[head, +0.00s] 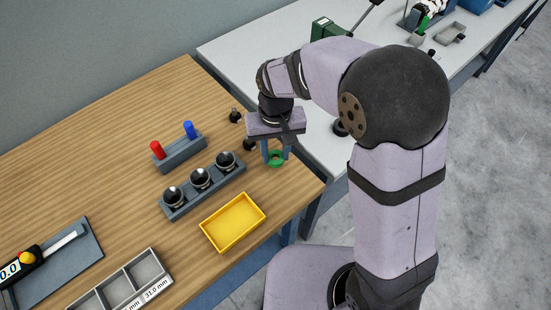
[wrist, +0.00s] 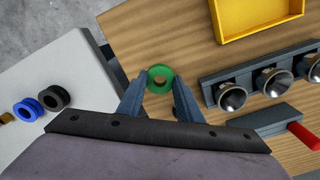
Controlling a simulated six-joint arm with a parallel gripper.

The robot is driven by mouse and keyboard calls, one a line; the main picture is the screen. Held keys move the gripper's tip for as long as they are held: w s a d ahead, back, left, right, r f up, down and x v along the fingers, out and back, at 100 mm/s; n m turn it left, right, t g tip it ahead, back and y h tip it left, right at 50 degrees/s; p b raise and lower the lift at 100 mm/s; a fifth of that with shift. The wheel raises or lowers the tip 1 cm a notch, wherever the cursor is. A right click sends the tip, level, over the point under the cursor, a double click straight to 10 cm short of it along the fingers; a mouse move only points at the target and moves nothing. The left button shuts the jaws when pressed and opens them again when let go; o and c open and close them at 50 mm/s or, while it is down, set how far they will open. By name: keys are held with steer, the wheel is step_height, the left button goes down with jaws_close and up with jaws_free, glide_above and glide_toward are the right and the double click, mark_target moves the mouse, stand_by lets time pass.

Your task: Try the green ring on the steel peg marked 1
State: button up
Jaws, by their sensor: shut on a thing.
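The green ring (head: 276,160) is between the fingertips of my gripper (head: 275,153), over the wooden table near its right edge. The wrist view shows the ring (wrist: 160,68) face on, with its hole open and a finger of my gripper (wrist: 160,84) on each side. My gripper is shut on it. A grey rack holds three round steel pieces with dark centres (head: 200,178), left of my gripper; they show at the right in the wrist view (wrist: 272,82). I can read no number 1 on any of them, so I cannot tell which peg is marked 1.
A yellow tray (head: 204,230) lies in front of the rack. A block with red and blue pegs (head: 180,153) stands behind it. A small dark knob (head: 235,116) stands near my wrist. A compartment tray (head: 152,254) and caliper (head: 27,260) are front left. Blue (wrist: 26,112) and black rings lie on the grey table.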

step_height(320, 180, up, 6)
steer(key=p, duration=1.4)
glide_above(234, 108)
steer(key=shift+r, duration=0.45)
steer(key=shift+f, duration=0.15)
steer(key=shift+f+b, duration=1.6)
steer(key=shift+f, duration=1)
steer(key=shift+f+b, duration=1.1)
steer(key=shift+f, duration=0.25)
stand_by(0.8)
